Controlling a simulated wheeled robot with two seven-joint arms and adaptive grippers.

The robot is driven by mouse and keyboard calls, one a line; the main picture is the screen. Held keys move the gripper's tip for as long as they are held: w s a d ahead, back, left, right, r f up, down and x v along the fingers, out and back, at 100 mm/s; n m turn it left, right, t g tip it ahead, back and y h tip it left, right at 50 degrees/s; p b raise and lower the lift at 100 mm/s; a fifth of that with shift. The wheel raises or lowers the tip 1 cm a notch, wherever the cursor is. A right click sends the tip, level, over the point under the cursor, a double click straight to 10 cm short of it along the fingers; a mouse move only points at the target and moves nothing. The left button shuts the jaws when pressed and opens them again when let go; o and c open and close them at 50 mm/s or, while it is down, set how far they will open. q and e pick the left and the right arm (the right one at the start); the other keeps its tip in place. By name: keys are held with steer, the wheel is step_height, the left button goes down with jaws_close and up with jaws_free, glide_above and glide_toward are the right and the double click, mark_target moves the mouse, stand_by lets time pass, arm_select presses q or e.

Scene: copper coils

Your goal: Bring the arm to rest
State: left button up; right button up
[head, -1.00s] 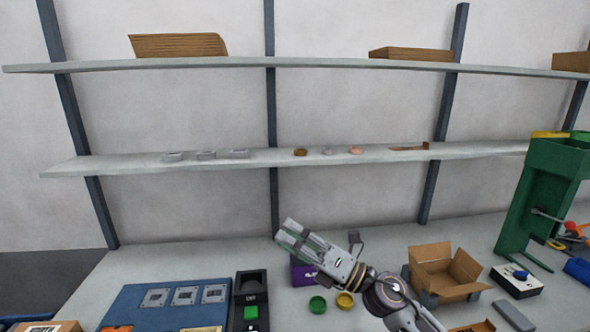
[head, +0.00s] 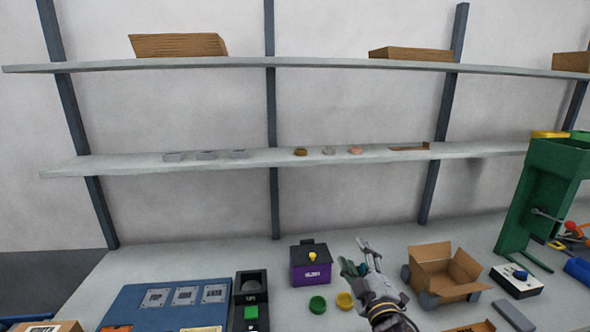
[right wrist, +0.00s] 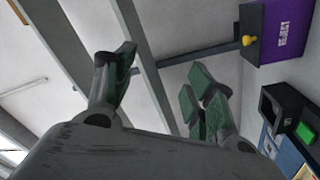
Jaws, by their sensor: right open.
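My right gripper (head: 362,256) is in the lower middle of the head view, above the bench and between the purple box and the open cardboard box. Its fingers are spread apart with nothing between them. In the right wrist view the gripper (right wrist: 160,95) also shows open, its green finger pads bare. My left gripper is not in view. Small coil-like rings sit on the middle shelf: a brown one (head: 300,152), a grey one (head: 328,151) and a copper-pink one (head: 355,150).
A blue panel (head: 130,303) and green machine (head: 540,190) stand farther out.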

steer(key=s+d+f+m+g+h, duration=0.2)
steer(key=s+d+f+m+g, duration=0.15)
steer(key=f, duration=0.45)
steer(key=s+d+f+m+g+h, duration=0.1)
steer(key=s+d+f+m+g, duration=0.3)
steer(key=f, duration=0.4)
steer(key=s+a+f+m+g, duration=0.1)
steer(key=s+f+g, duration=0.35)
steer(key=s, duration=0.45)
steer(key=s+f+m+g, duration=0.25)
steer(key=s+f, duration=0.25)
steer(key=s, duration=0.4)
steer(key=s+f+g+p, duration=0.2)
steer(key=s+f+p, duration=0.1)
steer(key=f, duration=2.8)
steer(key=s+d+f+p, duration=0.1)
steer(key=s+d+f, duration=0.1)
steer(key=s+f, duration=0.6)
steer(key=s+d+f+n+g+p, duration=0.1)
steer(key=s+f, duration=0.6)
steer(key=s, duration=0.7)
steer(key=shift+d+f+y+p, duration=0.3)
steer(key=shift+d+f+p, duration=0.15)
steer(key=shift+p, duration=0.3)
